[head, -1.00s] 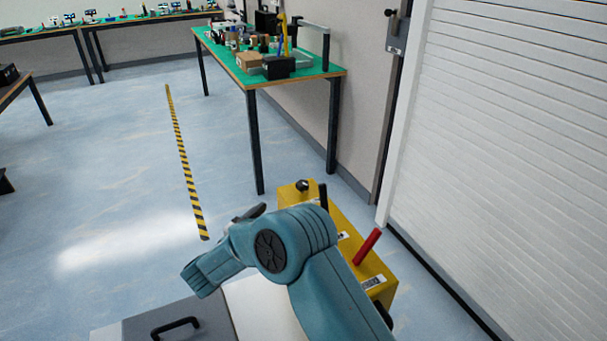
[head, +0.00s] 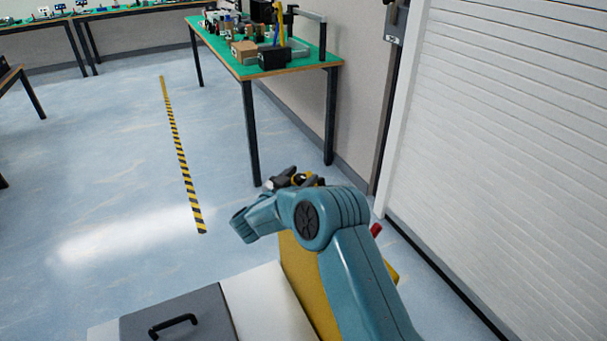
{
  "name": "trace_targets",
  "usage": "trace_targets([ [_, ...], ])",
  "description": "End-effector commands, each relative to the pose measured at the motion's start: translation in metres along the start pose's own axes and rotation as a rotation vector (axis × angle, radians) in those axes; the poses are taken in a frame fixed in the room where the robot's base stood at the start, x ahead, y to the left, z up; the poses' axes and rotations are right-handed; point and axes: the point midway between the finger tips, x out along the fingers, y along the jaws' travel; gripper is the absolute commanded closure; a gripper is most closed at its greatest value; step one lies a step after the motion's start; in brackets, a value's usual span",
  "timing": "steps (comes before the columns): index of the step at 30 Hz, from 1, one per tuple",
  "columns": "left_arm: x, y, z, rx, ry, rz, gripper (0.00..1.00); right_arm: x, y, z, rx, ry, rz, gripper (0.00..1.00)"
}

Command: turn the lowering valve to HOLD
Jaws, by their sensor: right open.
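A yellow unit (head: 303,277) stands at the bottom centre, largely hidden behind my right arm. A red lever (head: 375,230) shows only its tip to the right of that arm. My right gripper (head: 295,180) is open at the far top end of the yellow unit, with a bit of yellow and dark showing between and behind its fingers. I cannot tell whether it touches anything. The valve's setting and any HOLD label cannot be read; the top of the unit is mostly covered. My left gripper is out of view.
A green-topped bench (head: 231,65) with boxes and tools stands behind. A white roller shutter (head: 500,150) closes off the right side. A black-and-yellow floor stripe (head: 181,150) runs along the open blue floor at left.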

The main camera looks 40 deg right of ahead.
Motion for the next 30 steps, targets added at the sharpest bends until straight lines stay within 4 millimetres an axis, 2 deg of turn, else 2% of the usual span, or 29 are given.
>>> trace_targets([
  [3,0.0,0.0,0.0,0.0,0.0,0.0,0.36,0.014,-0.001,0.0,-0.001,0.001,0.001,0.36],
  [6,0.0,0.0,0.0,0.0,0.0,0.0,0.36,0.019,-0.001,0.0,-0.001,0.001,0.0,0.36],
  [14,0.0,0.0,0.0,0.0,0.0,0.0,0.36,0.02,-0.002,0.0,-0.001,0.0,-0.001,0.36],
  [19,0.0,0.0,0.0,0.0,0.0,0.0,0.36,0.02,-0.002,0.0,-0.001,0.0,-0.001,0.88],
  [30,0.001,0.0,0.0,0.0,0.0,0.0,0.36,0.02,-0.002,0.0,0.001,0.001,0.046,0.88],
])
